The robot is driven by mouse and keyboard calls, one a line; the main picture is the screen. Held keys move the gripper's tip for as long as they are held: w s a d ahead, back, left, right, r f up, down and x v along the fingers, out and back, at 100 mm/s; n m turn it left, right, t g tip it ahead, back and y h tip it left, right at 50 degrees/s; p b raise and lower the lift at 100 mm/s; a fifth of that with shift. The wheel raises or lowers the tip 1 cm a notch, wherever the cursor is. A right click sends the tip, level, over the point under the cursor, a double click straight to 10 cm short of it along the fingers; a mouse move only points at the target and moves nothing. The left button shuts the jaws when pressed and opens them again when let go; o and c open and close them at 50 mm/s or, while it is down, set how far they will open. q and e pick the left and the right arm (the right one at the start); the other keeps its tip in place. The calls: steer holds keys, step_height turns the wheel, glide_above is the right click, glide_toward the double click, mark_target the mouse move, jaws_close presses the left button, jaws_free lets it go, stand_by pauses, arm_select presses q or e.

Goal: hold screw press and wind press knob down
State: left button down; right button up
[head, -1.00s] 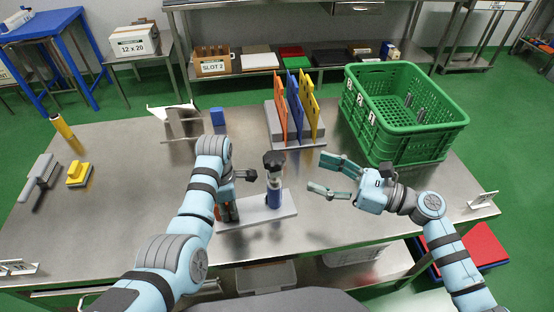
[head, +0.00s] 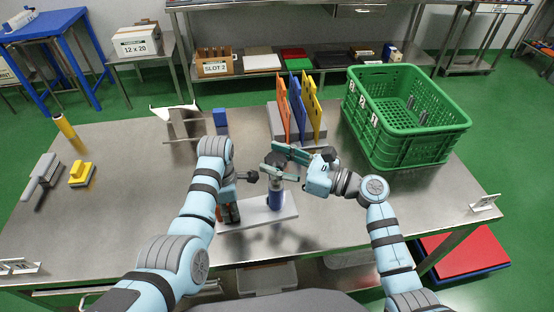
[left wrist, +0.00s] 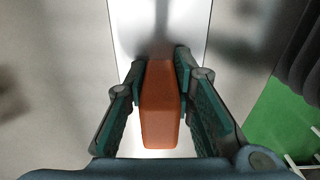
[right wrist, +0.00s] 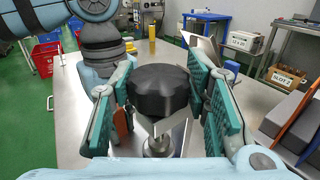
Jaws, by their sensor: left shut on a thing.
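The screw press stands on a white base plate (head: 258,214) at the front middle of the table, with a blue cylinder (head: 276,199) under its knob. The black press knob (right wrist: 158,90) sits between the two fingers of my right gripper (right wrist: 160,105), which are open around it with small gaps at the sides. My left gripper (left wrist: 160,85) is shut on an orange block (left wrist: 160,110), the press's grip part, above the white plate. In the head view my left arm partly hides that block.
A rack with orange, blue and yellow boards (head: 297,108) stands just behind the press. A green crate (head: 405,149) is at the back right.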

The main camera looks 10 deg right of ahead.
steer(key=c, duration=0.5)
steer(key=shift+s+a+f+m+t+h, duration=0.1)
steer(key=shift+m+t+h, duration=0.45)
steer(key=shift+t, duration=0.25)
steer(key=m+t+h, duration=0.3)
steer(key=h, duration=0.1)
steer(key=shift+m+t, duration=0.3)
steer(key=shift+m, duration=0.05)
steer(key=o, duration=1.1)
steer(key=shift+o, duration=0.2)
